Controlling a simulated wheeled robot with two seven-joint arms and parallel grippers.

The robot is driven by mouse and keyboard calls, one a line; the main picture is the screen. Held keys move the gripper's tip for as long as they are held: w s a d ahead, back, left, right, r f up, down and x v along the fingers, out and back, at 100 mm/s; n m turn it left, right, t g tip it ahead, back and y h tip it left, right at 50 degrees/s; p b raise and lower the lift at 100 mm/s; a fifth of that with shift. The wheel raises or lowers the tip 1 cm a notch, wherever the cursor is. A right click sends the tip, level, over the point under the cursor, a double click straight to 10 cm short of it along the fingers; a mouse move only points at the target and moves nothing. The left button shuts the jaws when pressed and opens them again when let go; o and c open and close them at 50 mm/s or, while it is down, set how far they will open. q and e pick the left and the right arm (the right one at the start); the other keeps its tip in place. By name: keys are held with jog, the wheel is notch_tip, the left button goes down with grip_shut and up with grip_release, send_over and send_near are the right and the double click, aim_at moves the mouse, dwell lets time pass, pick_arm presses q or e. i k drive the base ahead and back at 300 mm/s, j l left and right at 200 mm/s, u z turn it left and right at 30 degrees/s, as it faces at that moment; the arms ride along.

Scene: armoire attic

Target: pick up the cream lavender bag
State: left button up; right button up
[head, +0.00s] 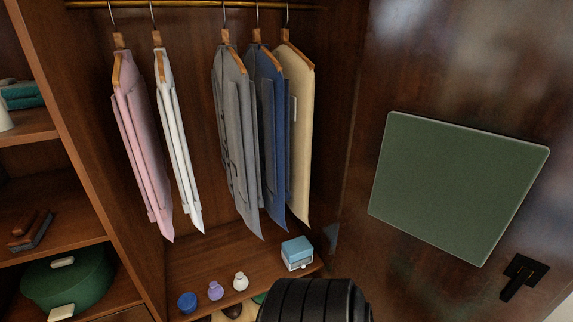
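The cream lavender bag (240,282) is a small pouch with a narrow tied neck. It stands upright on the wooden floor of the armoire, at the right end of a short row. A purple bag (215,291) of similar shape stands to its left, and a dark blue one (187,302) further left. Neither of my grippers shows in the head view. A black ribbed part, which seems to be mine, covers the bottom centre, to the right of the cream bag and apart from it.
A blue-lidded box (297,252) sits behind and right of the bags. Pink, white, grey, blue and tan garments hang above the armoire floor (222,257). Shelves with a green round box (68,283) are on the left. A door with a green panel (457,185) stands open at right.

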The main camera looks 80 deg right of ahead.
aim_at(241, 283)
jog(key=z, duration=1.9)
jog(key=i+l+z, duration=0.1)
jog(key=z, duration=0.25)
jog(key=i+l+z, duration=0.1)
jog(key=z, duration=0.25)
jog(key=i+z, duration=0.15)
jog(key=z, duration=0.2)
